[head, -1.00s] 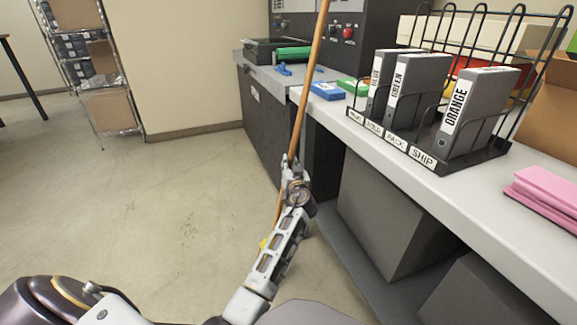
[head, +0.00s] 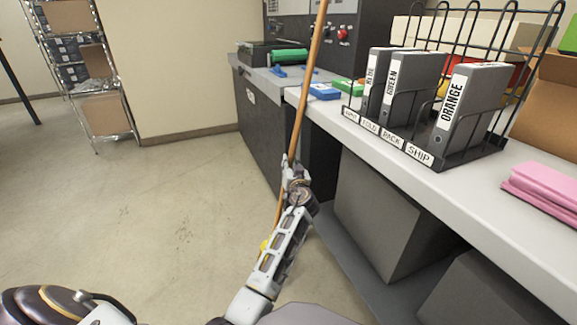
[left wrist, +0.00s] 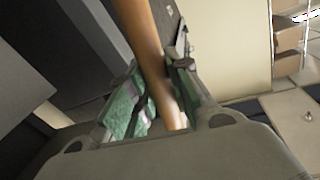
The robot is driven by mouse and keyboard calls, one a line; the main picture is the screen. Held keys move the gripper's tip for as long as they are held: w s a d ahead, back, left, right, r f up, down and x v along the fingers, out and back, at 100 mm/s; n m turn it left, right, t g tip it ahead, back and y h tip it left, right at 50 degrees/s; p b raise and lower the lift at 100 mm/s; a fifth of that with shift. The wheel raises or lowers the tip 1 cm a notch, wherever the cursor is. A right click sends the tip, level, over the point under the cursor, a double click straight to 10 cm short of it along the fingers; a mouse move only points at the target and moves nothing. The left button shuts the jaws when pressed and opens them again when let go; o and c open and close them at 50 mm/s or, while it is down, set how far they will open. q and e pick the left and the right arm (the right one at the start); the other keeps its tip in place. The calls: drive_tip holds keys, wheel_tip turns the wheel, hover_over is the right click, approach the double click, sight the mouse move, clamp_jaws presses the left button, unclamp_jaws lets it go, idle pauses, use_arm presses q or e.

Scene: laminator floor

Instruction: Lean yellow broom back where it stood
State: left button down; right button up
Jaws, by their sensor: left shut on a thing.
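The broom's orange-brown wooden handle (head: 309,85) rises steeply in the head view, tilted a little to the right, and runs out of the top edge. A small yellow part of the broom (head: 264,246) shows low behind my left arm; the rest of its head is hidden. My left gripper (head: 292,168) is shut around the handle, in front of the bench edge. In the left wrist view the handle (left wrist: 150,50) passes between the green-padded fingers (left wrist: 155,100). My right gripper is not in view.
A long white bench (head: 400,165) runs along the right, with a wire rack of grey binders (head: 455,110) and pink sheets (head: 545,190). Grey boxes (head: 385,215) stand below it. A dark machine (head: 345,40) stands behind. Open floor (head: 150,215) lies left; a wire shelf (head: 85,75) stands at the back.

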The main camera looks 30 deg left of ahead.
use_arm(q)
drive_tip(key=shift+r, duration=0.1)
drive_tip(key=c, duration=1.2)
unclamp_jaws()
drive_tip(key=shift+c, duration=0.2)
drive_tip(key=shift+s+d, duration=0.15)
drive_tip(key=shift+s, duration=0.05)
